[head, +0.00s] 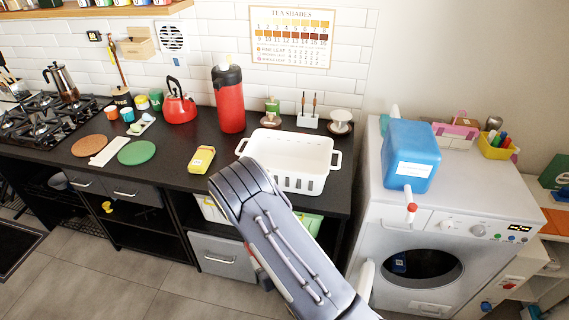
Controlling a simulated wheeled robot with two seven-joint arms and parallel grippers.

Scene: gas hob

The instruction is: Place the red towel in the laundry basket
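I see no red towel in the head view. A white slotted basket (312,158) with two side handles stands on the dark counter and is the only thing I see that looks like a laundry basket. Its visible inside looks empty. One of my grey arms rises from the bottom edge and covers the counter's front edge below the basket. The end of this arm is hidden, and I see neither gripper's fingers.
A washing machine (462,232) stands at right with a blue container (410,155) on top. A red flask (229,100), red kettle (179,103) and yellow packet (202,159) stand on the counter (180,175). A gas hob (42,122) is at left.

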